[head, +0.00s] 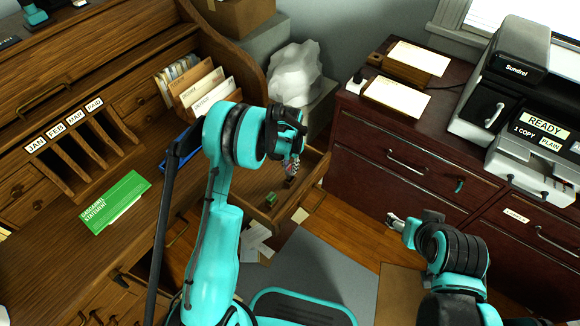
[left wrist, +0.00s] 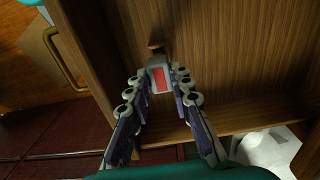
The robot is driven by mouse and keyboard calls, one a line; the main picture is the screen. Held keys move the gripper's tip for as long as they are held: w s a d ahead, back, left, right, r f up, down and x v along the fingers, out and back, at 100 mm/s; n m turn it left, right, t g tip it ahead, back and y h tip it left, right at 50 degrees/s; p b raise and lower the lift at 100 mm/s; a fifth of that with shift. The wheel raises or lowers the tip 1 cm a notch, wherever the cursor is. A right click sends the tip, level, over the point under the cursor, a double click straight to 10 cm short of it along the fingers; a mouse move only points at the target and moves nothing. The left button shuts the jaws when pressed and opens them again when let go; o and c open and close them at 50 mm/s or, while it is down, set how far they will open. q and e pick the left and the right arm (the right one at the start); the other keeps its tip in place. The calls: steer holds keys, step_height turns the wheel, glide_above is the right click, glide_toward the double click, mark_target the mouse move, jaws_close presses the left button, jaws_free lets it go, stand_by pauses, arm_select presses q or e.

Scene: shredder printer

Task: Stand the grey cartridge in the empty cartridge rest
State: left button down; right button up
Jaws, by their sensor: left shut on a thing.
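My left gripper (head: 292,170) hangs over an open wooden drawer in the head view. In the left wrist view the fingers of my left gripper (left wrist: 162,88) are closed on the grey cartridge (left wrist: 158,63), a small grey block with a red face. A small brown block (left wrist: 156,46) shows just beyond the cartridge; I cannot tell if it is the empty rest or whether the two touch. In the head view the gripper hides most of the cartridge. My right gripper (head: 396,222) is at the lower right, away from the drawer; its jaw opening is unclear.
The open drawer (head: 318,168) holds a small green object (head: 271,198) left of my left gripper. A dark red cabinet (head: 350,135) with a printer (head: 505,85) stands at right. A white crumpled bag (head: 295,72) is behind. The desk (head: 150,215) is at left.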

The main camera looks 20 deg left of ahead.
arm_select(q)
steer(key=shift+f, duration=0.15)
steer(key=shift+f+b, duration=0.3)
steer(key=shift+f, duration=0.6)
steer(key=shift+f, duration=0.25)
steer(key=shift+f, duration=0.6)
steer(key=c, duration=1.3)
jaws_free()
